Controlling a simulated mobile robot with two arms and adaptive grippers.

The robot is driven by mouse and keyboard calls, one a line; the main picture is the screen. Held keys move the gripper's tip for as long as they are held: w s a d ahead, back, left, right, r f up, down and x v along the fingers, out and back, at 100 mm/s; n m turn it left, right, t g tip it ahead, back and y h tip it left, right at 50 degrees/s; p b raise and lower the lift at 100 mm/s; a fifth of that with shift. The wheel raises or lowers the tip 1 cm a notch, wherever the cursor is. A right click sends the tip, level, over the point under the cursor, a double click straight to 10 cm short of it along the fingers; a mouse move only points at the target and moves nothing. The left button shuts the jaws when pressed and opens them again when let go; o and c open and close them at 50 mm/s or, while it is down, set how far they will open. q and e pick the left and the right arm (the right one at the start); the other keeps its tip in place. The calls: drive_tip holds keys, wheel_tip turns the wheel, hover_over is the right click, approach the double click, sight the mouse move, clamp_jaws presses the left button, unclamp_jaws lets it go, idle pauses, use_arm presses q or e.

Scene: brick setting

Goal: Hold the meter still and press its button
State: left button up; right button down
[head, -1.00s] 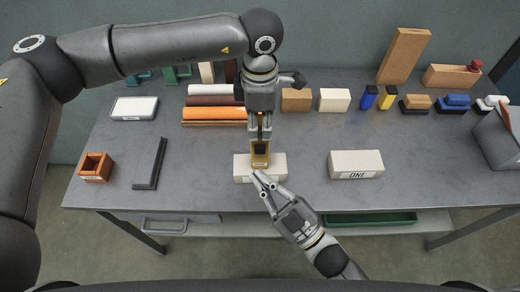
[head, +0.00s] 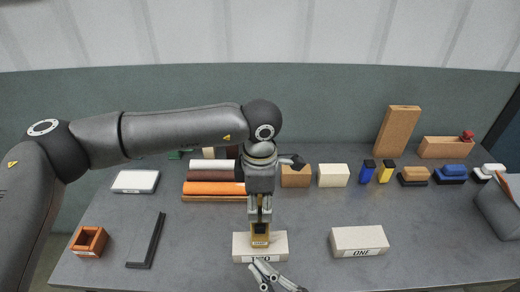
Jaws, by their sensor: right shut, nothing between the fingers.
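The meter (head: 260,240) is a small yellow-brown device with a dark screen. It stands at the white block labelled TWO (head: 241,248), near the front middle of the table. My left gripper (head: 260,219) comes down from above with its fingers at the meter's upper part and appears closed around it. My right gripper (head: 266,275) is at the bottom edge of the view, in front of the block, with its fingers together and empty. Its fingertips are just below the meter; whether they touch the block I cannot tell. The meter's button is too small to make out.
A white block labelled ONE (head: 359,241) stands to the right. A black angle piece (head: 146,240) and an orange-brown open box (head: 89,241) lie left. Coloured rolls (head: 212,188), bricks and brushes line the back. The grey table (head: 200,225) is clear between them.

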use_arm(q)
drive_tip(key=shift+o, duration=1.1)
drive_tip(key=shift+r, duration=0.1)
